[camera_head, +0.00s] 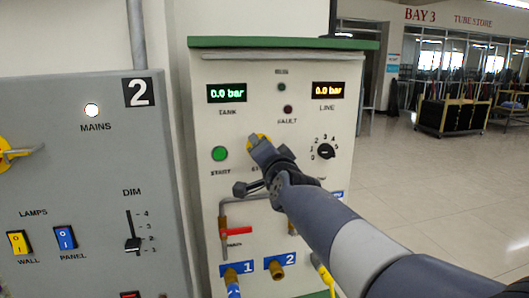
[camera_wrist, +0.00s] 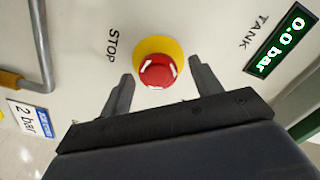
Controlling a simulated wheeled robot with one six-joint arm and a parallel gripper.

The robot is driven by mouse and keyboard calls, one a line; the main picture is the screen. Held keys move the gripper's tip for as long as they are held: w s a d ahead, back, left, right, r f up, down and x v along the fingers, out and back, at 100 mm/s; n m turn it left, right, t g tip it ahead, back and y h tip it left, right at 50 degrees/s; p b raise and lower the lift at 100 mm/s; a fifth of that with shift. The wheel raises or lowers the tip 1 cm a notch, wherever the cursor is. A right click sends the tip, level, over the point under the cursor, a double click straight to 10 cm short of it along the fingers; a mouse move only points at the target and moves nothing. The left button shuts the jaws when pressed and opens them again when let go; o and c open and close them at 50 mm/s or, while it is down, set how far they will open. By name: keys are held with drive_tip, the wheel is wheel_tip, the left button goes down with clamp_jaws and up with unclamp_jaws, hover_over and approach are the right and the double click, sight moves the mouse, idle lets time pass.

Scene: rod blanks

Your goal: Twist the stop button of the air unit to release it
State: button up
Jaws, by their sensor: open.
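The air unit (camera_head: 212,125) is a cream cabinet with a green top edge. Its red stop button (camera_wrist: 157,71) sits on a yellow round base (camera_wrist: 176,46), beside the word STOP in the wrist view. In the head view my gripper (camera_head: 257,142) covers the red cap, and only some of the yellow base shows. My gripper (camera_wrist: 160,86) is open in the wrist view, with one finger on each side of the button. I cannot tell whether the fingers touch it. The tank display (camera_head: 227,93) and line display (camera_head: 328,90) both read 0.0 bar.
A green start button (camera_head: 219,154) is left of the stop button, and a black selector knob (camera_head: 326,151) is right. Below are pipes and a red valve handle (camera_head: 236,230). A grey panel (camera_head: 90,180) with switches stands left. Open floor (camera_head: 440,190) lies right.

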drive_tip(key=v, duration=1)
drive_tip(key=shift+s+p, duration=0.35)
drive_tip(key=shift+s, duration=0.05)
